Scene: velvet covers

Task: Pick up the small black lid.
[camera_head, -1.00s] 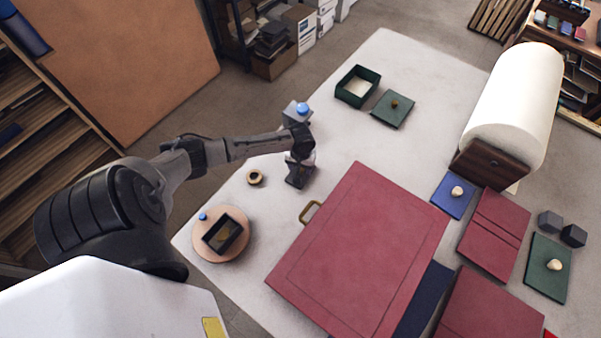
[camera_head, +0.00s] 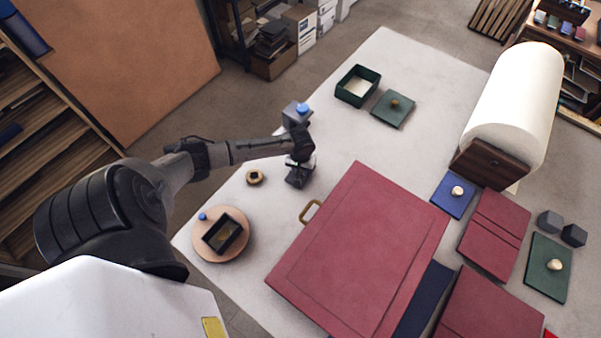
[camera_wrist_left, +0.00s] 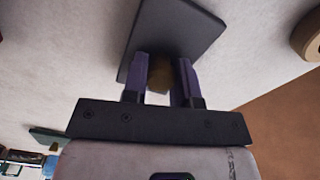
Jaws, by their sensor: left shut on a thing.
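The small black lid (camera_head: 296,182) is under my left gripper (camera_head: 299,171), left of the big red panel in the head view. In the left wrist view, the lid (camera_wrist_left: 185,35) is a flat dark plate with a brass-coloured knob (camera_wrist_left: 159,74). My left gripper (camera_wrist_left: 160,82) is shut on this knob, one finger on either side. I cannot tell whether the lid touches the table. An open small black box (camera_head: 223,235) stands on a round tan board at the lower left. My right gripper is out of view.
A small brass ring-like piece (camera_head: 254,177) lies left of the lid. A grey block with a blue knob (camera_head: 299,113) stands behind it. The large red panel (camera_head: 360,250) has a brass handle (camera_head: 311,211). The green box (camera_head: 357,86) and green lid (camera_head: 392,108) are farther back.

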